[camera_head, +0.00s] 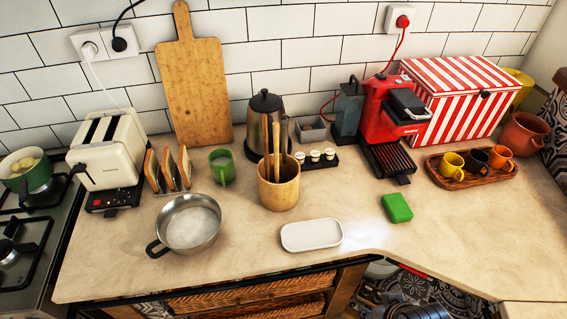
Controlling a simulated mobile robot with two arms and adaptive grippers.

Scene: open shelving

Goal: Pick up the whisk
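I cannot make out a whisk for certain. A wooden utensil pot (279,192) stands on the counter near the middle, with wooden handles (270,138) sticking up out of it. What is at the lower ends of these handles is hidden inside the pot. A metal pan (189,223) with a dark handle sits to the left of the pot. Neither of my grippers can be made out in the head view.
A white tray (311,235) and a green sponge-like block (397,208) lie right of the pot. Behind are a kettle (267,118), red coffee machine (392,115) and green mug (221,166). A toaster (106,150) stands left. The counter's front (240,262) is clear.

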